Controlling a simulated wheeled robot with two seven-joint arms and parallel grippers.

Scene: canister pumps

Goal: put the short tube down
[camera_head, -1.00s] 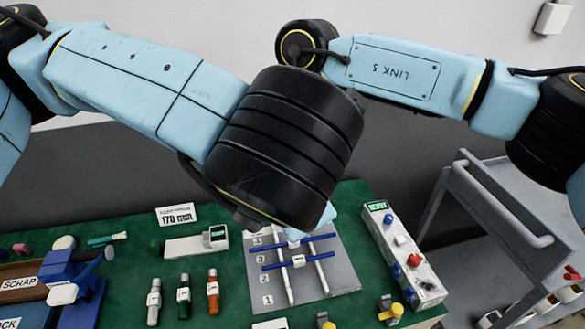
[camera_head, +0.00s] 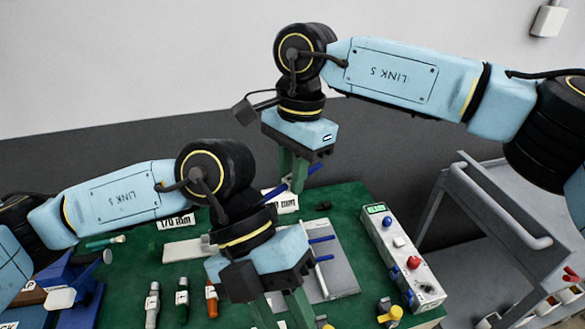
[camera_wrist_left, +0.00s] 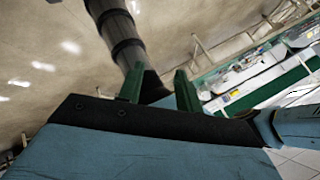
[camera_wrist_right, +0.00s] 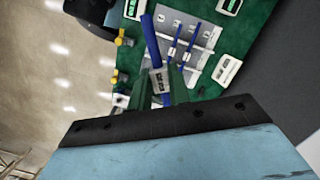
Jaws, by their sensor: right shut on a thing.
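The short tube is blue. It shows in the head view (camera_head: 316,168) sticking out on both sides of my right gripper (camera_head: 297,186). My left gripper (camera_head: 283,316) is open and empty, in front of the board's left part.
A control box (camera_head: 403,255) with a red button stands right of the board. Yellow-topped items (camera_head: 390,312) are at the front. A grey cart (camera_head: 480,220) is at the right.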

